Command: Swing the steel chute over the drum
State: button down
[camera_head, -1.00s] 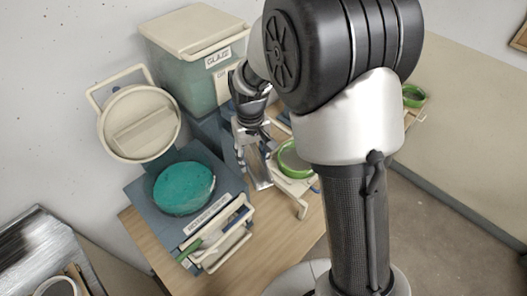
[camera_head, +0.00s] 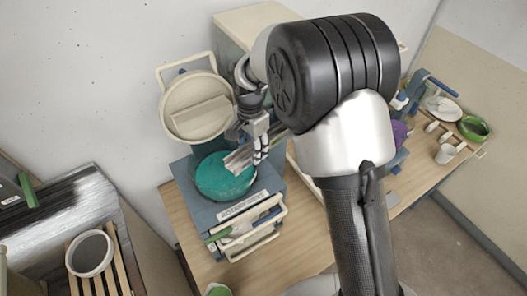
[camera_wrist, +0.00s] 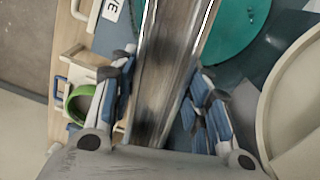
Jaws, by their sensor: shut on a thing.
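The steel chute (camera_head: 240,159) is a shiny metal trough. My gripper (camera_head: 258,140) is shut on it, and in the wrist view the chute (camera_wrist: 172,60) runs between the two fingers (camera_wrist: 160,80). In the head view the chute's free end overlaps the upper right part of a round teal glaze surface (camera_head: 218,180), set in a blue-grey housing that I take for the drum (camera_head: 205,208). The height gap between chute and glaze cannot be judged. Part of the chute is hidden by my gripper and arm.
A round cream lid (camera_head: 197,108) stands open behind the glaze. A cream-handled rack (camera_head: 250,235) is on the housing's front. A green-rimmed bowl (camera_head: 474,128) and small cups stand at the right. A white bucket (camera_head: 90,253) sits on slats at the left.

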jog(key=shift+w+a+m+p, duration=0.3)
jog(key=shift+w+a+m, duration=0.85)
jog(key=shift+w+m, duration=0.25)
jog(key=shift+r, duration=0.1)
jog(key=c, duration=0.9)
grip_release()
jog(key=shift+w, duration=0.1)
